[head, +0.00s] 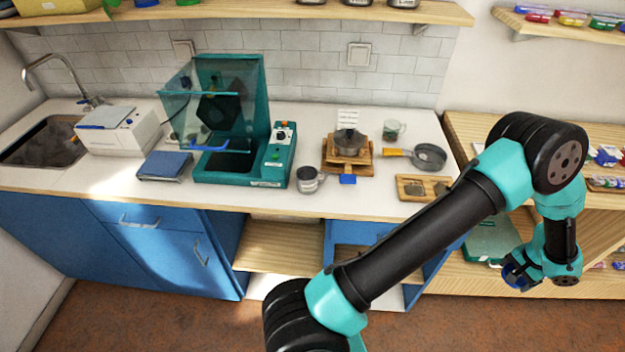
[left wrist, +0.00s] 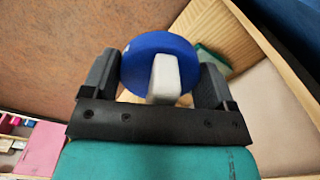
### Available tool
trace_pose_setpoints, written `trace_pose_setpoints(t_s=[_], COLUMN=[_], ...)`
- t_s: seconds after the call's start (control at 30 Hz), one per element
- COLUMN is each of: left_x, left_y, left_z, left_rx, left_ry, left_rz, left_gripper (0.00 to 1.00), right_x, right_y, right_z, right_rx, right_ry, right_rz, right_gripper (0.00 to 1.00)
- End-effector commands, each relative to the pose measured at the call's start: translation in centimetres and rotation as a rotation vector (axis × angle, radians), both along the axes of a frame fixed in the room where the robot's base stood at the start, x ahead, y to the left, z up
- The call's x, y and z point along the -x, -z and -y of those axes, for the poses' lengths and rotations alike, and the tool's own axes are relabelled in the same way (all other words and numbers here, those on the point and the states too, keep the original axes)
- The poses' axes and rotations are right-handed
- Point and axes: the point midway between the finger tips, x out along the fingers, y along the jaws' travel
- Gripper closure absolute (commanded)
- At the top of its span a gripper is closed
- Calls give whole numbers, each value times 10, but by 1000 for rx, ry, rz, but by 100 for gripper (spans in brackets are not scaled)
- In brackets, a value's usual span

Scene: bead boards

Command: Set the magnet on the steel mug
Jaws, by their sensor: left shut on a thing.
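A grey steel mug (head: 307,181) stands upright on the white counter, just right of the teal machine. My left gripper (head: 515,275) is low at the right, in front of the wooden shelf and far from the mug. It is shut on a blue round magnet with a white grip. In the left wrist view the magnet (left wrist: 138,68) sits between the two dark fingers of the left gripper (left wrist: 158,66), its blue disc facing away from the palm. In the head view the magnet is small and partly hidden by the gripper. My right gripper is not in view.
The teal machine (head: 278,160) has its clear lid raised. A wooden stand with a pot (head: 349,142), a pan (head: 430,156), a patterned cup (head: 393,129) and a wooden board (head: 411,187) stand right of the mug. A blue scale (head: 164,166) is left. Counter front is clear near the mug.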

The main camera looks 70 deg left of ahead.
Motion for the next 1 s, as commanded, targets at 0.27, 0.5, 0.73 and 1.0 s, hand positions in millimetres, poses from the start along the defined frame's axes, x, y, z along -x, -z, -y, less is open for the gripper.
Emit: trace_pose_setpoints(t_s=[0.27, 0.5, 0.73, 1.0], left_x=[-3, 3, 26, 42], left_y=[-36, -133, -225, -263], left_z=[3, 12, 25, 30], left_rx=[-11, -26, -14, 1], left_ry=[60, 237, 433, 529], left_rz=[10, 16, 8, 1], left_gripper=[50, 50, 50, 50], right_x=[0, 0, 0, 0], right_y=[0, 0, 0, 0], right_z=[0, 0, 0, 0], right_rx=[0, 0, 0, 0], right_ry=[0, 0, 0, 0], right_rz=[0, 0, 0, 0], right_gripper=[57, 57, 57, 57])
